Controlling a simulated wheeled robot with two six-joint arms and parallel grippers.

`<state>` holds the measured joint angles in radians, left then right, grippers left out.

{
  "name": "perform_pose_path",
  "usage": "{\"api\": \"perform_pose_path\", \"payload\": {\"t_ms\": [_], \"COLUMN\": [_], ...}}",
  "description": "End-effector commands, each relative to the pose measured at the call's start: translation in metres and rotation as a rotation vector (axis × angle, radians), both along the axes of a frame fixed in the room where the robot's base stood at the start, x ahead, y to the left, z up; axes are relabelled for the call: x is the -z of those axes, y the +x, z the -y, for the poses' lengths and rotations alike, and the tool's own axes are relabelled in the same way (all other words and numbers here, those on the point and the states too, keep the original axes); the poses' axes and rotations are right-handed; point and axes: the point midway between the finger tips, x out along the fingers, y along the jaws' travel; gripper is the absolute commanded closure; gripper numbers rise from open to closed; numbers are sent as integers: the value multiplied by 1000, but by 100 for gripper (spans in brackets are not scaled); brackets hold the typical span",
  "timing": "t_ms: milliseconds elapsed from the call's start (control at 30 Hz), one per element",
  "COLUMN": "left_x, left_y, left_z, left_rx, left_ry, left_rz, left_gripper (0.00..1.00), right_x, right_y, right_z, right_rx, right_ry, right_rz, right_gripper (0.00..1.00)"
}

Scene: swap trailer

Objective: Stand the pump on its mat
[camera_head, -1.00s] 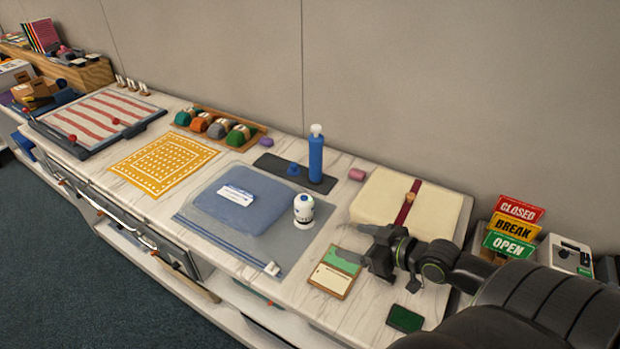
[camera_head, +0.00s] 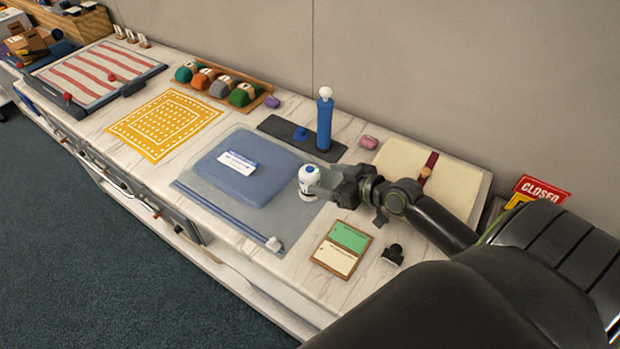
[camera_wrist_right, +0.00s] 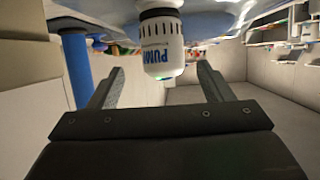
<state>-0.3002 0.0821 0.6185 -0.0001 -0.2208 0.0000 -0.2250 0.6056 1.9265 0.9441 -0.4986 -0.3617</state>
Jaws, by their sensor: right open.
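The pump (camera_head: 309,179), a small white bottle-like body with a dark band and blue lettering, stands upright on the flat grey-blue bag (camera_head: 255,218). It also shows in the right wrist view (camera_wrist_right: 162,48), inverted. My right gripper (camera_head: 322,187) is open beside the pump, on its right. In the wrist view the fingers (camera_wrist_right: 160,78) sit either side of the pump's line, and I cannot tell whether they touch it. A dark grey mat (camera_head: 275,124) at the back holds a blue knob and a tall blue cylinder (camera_head: 324,124). I cannot tell whether it is the pump's mat.
A green-and-cream card (camera_head: 342,248) and a small black object (camera_head: 393,255) lie in front of my right arm. A cream book with a red strap (camera_head: 425,170) lies behind it. A yellow patterned cloth (camera_head: 165,124) and a rack of coloured items (camera_head: 215,88) are left.

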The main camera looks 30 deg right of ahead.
Motion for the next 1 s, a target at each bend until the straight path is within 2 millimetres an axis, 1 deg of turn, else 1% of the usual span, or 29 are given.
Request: {"api": "perform_pose_path", "payload": {"t_ms": [33,133,367,567,700,800,1000], "left_x": [-2,-4,-8,-20,-20,-21,-20], "left_y": [5,9,7,2,0,0,0], "left_z": [3,7,6,4,2,1,1], "left_rx": [0,-1,0,-1,-1,-1,-1], "left_ry": [-4,-9,-8,-5,-2,-1,-1], "left_rz": [7,15,12,4,1,1,0], "left_gripper": [31,31,31,31,31,31,31], "right_x": [2,6,11,17,26,28,29], "right_y": [8,18,29,52,64,68,69], "right_z": [-3,-6,-11,-22,-25,-27,-27], "right_rx": [1,1,1,1,1,0,0], "right_ry": [5,3,3,5,3,1,0], "right_rz": [0,1,-1,-1,-1,0,-1], "right_gripper": [27,27,27,27,27,27,27]}}
